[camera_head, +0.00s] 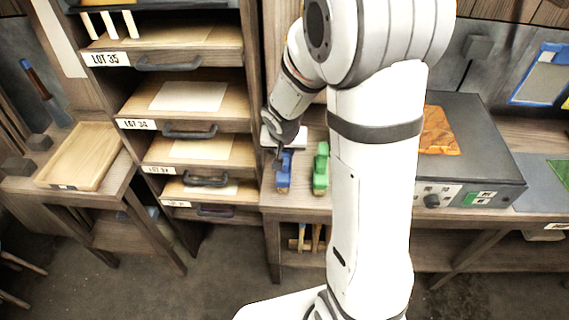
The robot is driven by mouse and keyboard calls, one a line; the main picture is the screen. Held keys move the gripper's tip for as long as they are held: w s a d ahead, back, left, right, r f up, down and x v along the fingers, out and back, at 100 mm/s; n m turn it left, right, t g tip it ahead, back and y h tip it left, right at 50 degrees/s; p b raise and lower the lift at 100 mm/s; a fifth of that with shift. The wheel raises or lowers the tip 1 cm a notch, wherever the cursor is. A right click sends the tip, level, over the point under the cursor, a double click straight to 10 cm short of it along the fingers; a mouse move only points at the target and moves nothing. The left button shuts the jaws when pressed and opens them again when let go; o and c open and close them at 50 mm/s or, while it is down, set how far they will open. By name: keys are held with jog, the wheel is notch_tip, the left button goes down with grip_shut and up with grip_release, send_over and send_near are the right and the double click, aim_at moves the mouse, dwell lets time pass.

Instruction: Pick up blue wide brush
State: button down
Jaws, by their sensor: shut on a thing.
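The blue wide brush (284,178) stands on the wooden bench top, left of my arm's large white link. My gripper (279,163) reaches down to it from above and is shut on its upper part. The fingertips are small and dark here, so the exact grip on the brush is hard to make out. I cannot tell whether the brush is lifted clear of the bench. A green brush (320,170) of similar shape stands just to its right, apart from it.
A drawer cabinet (186,129) with lot labels stands to the left. A wooden tray (79,157) lies on a side table at far left. A dark box with knobs (467,150) sits on the bench at right.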

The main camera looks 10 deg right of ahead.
notch_tip(320, 180, up, 10)
jog(key=shift+r+p, duration=0.1)
jog(key=shift+p, duration=0.3)
jog(key=c, duration=1.7)
grip_release()
jog(key=c, duration=0.4)
